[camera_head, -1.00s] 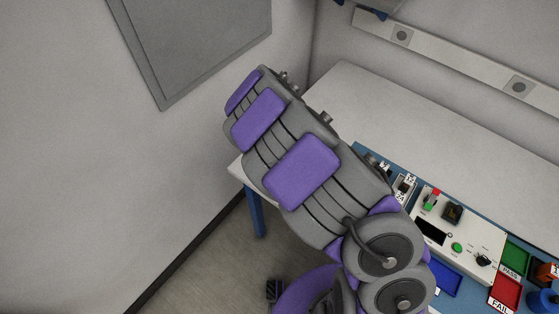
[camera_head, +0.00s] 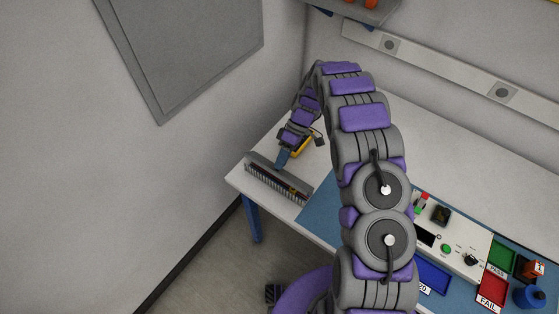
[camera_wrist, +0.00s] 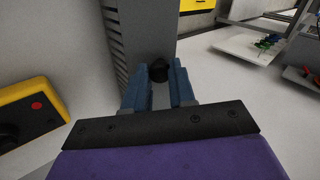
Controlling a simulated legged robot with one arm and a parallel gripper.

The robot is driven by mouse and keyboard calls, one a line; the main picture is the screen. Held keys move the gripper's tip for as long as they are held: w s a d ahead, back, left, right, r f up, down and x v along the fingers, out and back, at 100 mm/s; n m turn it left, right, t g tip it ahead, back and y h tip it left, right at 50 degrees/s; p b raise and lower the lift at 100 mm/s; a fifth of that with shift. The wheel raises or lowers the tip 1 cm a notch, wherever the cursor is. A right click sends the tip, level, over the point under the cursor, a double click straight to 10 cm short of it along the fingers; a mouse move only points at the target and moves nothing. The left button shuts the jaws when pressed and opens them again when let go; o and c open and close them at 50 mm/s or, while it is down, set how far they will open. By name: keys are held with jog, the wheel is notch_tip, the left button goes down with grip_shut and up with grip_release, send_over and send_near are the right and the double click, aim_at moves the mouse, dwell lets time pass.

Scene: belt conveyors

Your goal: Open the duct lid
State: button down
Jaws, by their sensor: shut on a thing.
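The grey slotted duct (camera_head: 262,183) lies near the left end of the white table. A dark strip with reddish and yellowish bits shows along its top. In the wrist view its slotted side (camera_wrist: 114,45) and a broad smooth grey face (camera_wrist: 150,25), perhaps the lid, run away from me. I cannot tell how far the lid is open. My gripper (camera_head: 281,164) is at the duct's back edge. In the wrist view its blue fingers (camera_wrist: 159,85) are shut on a small black knob (camera_wrist: 159,70) by the grey face.
A yellow box with a red button (camera_wrist: 35,108) stands close beside my gripper. A control panel (camera_head: 450,240), a green bin (camera_head: 502,257), a red bin (camera_head: 492,288) and a blue bin (camera_head: 433,276) sit at the right. The back middle of the white table (camera_head: 440,135) is clear.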

jog(key=shift+w+d+f+g+y+p, duration=0.1)
jog(key=shift+w+d+g+y+p, duration=0.3)
jog(key=shift+g+y, duration=0.2)
jog(key=shift+w+d+f+g+y+p, duration=0.1)
jog(key=shift+w+d+g+y+p, duration=0.2)
jog(key=shift+w+g+y, duration=0.25)
jog(key=shift+g, duration=0.25)
jog(key=c, duration=0.9)
grip_release()
jog(key=shift+c, duration=0.2)
jog(key=s+d+r+p, duration=0.1)
jog(key=s+r+p, duration=0.1)
jog(key=s, duration=0.6)
jog(key=s+d+r+p, duration=0.1)
jog(key=s+r, duration=0.2)
jog(key=s, duration=0.4)
jog(key=shift+s+d+p, duration=0.35)
jog(key=shift+d, duration=0.05)
